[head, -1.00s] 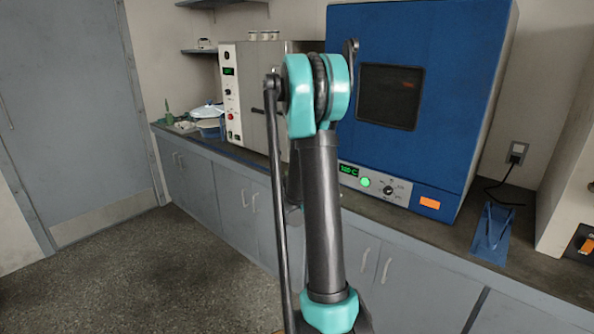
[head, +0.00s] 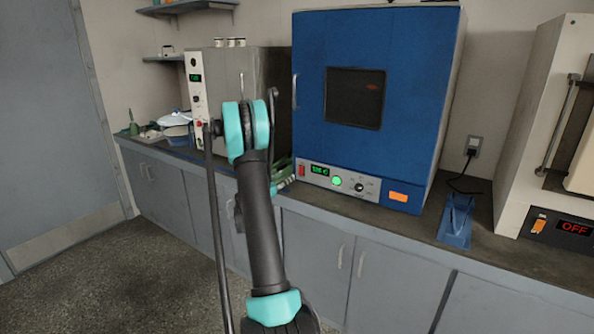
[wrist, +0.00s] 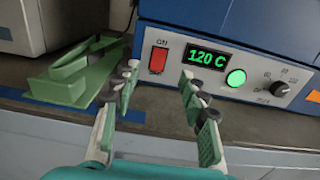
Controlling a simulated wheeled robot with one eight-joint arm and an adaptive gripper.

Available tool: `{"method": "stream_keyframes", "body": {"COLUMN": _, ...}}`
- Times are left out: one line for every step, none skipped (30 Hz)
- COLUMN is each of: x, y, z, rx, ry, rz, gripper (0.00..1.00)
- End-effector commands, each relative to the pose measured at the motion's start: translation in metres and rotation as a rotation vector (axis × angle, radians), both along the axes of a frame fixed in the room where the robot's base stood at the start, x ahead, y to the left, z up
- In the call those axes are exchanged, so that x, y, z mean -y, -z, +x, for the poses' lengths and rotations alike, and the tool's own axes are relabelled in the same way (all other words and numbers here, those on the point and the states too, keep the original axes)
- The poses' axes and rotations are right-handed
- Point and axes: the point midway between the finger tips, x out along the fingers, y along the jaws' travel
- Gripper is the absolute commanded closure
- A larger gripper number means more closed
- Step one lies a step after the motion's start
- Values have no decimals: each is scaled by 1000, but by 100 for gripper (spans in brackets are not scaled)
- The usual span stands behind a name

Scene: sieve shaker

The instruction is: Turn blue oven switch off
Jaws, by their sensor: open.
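The blue oven (head: 310,100) stands on the counter, with a silver control panel along its bottom front. In the wrist view the red oven switch (wrist: 159,58) sits at the panel's left end under the label "ON". The green display (wrist: 208,59) beside it reads 120 C. A lit green round button (wrist: 236,77) and a black knob (wrist: 279,89) are farther right. The switch also shows in the head view (head: 302,170). My gripper (wrist: 160,88) is open and empty, in front of the panel and below the switch, apart from it. In the head view my arm hides most of the gripper.
A green tong-like tool (wrist: 75,75) lies on the counter left of the gripper. A blue stand (head: 456,222) is right of the oven. A grey oven (head: 245,75) stands left, and a white machine reading OFF (head: 530,130) stands right.

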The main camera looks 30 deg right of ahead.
Motion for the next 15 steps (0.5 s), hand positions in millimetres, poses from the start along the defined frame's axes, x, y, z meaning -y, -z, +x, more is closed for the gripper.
{"method": "stream_keyframes", "body": {"x": 11, "y": 0, "z": 4, "rx": 0, "ry": 3, "rz": 0, "gripper": 57}}
{"method": "stream_keyframes", "body": {"x": 16, "y": 0, "z": 6, "rx": 0, "ry": 2, "rz": 0, "gripper": 57}}
{"method": "stream_keyframes", "body": {"x": 24, "y": 0, "z": 9, "rx": 1, "ry": 3, "rz": 0, "gripper": 57}}
{"method": "stream_keyframes", "body": {"x": 30, "y": 0, "z": 11, "rx": 1, "ry": 3, "rz": 0, "gripper": 57}}
{"method": "stream_keyframes", "body": {"x": 35, "y": 0, "z": 14, "rx": 1, "ry": 3, "rz": 0, "gripper": 57}}
{"method": "stream_keyframes", "body": {"x": 42, "y": 0, "z": 17, "rx": 1, "ry": 2, "rz": 0, "gripper": 57}}
{"method": "stream_keyframes", "body": {"x": 48, "y": 0, "z": 19, "rx": 1, "ry": 2, "rz": 0, "gripper": 57}}
{"method": "stream_keyframes", "body": {"x": 53, "y": 0, "z": 21, "rx": 1, "ry": 3, "rz": 1, "gripper": 57}}
{"method": "stream_keyframes", "body": {"x": 60, "y": 0, "z": 24, "rx": 1, "ry": 2, "rz": 1, "gripper": 57}}
{"method": "stream_keyframes", "body": {"x": 64, "y": 0, "z": 26, "rx": 1, "ry": 1, "rz": 1, "gripper": 57}}
{"method": "stream_keyframes", "body": {"x": 69, "y": 0, "z": 28, "rx": 1, "ry": 1, "rz": 1, "gripper": 57}}
{"method": "stream_keyframes", "body": {"x": 75, "y": 0, "z": 30, "rx": 1, "ry": 2, "rz": 1, "gripper": 57}}
{"method": "stream_keyframes", "body": {"x": 79, "y": 0, "z": 32, "rx": 1, "ry": 2, "rz": 1, "gripper": 57}}
{"method": "stream_keyframes", "body": {"x": 83, "y": 0, "z": 34, "rx": 1, "ry": 2, "rz": 1, "gripper": 57}}
{"method": "stream_keyframes", "body": {"x": 87, "y": 0, "z": 36, "rx": 1, "ry": 1, "rz": 1, "gripper": 57}}
